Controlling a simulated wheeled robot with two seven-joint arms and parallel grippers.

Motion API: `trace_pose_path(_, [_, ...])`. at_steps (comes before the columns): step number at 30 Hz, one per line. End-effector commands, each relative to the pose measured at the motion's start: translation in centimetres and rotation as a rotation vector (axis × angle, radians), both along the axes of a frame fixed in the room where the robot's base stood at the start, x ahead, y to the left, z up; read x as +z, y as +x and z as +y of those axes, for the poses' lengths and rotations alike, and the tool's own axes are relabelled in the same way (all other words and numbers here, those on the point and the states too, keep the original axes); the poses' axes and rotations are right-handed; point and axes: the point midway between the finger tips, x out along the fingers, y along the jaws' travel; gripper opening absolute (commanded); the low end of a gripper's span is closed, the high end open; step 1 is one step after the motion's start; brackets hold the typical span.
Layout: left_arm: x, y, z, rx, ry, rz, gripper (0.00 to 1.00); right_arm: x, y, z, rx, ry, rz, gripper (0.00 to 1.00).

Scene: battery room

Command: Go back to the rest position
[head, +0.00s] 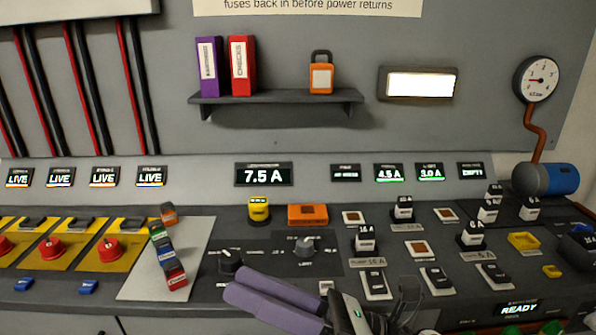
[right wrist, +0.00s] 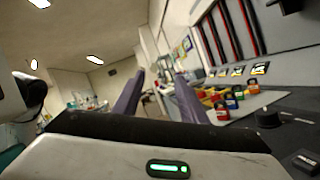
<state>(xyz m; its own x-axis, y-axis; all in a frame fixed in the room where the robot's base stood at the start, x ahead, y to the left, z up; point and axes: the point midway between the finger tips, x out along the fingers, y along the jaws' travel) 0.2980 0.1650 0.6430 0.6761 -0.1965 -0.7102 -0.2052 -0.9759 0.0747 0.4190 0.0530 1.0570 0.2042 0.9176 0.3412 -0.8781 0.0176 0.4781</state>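My right gripper (head: 226,281) shows at the bottom middle of the head view, its two purple fingers pointing left over the front of the console. In the right wrist view my right gripper (right wrist: 161,80) has its fingers apart, with nothing between them. My left gripper is not in view. The grey console (head: 70,300) runs across the head view below and behind the right gripper. I cannot tell how high the fingers are above it.
Red knobs (head: 105,248) stand further left. A selector knob (head: 231,260) and a grey dial (head: 305,246) are close to the fingers. Several black fuses (head: 365,239) stand upright at the right.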

Motion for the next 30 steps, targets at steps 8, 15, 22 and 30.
trace_pose_path(8, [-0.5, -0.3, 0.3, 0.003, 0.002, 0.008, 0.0, -14.5, 6.3, -11.6, -0.317, 0.694, 1.228, 0.39])
trace_pose_path(15, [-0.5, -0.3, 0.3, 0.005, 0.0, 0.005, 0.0, -30.2, 0.4, -18.6, -0.563, 1.207, 1.9, 0.39])
trace_pose_path(22, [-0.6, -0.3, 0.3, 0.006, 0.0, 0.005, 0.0, -39.6, -8.8, -21.6, -0.772, 1.606, 2.264, 0.39])
trace_pose_path(30, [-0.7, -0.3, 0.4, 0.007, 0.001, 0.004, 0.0, -42.0, -12.3, -22.2, -0.846, 1.747, 2.361, 0.39])
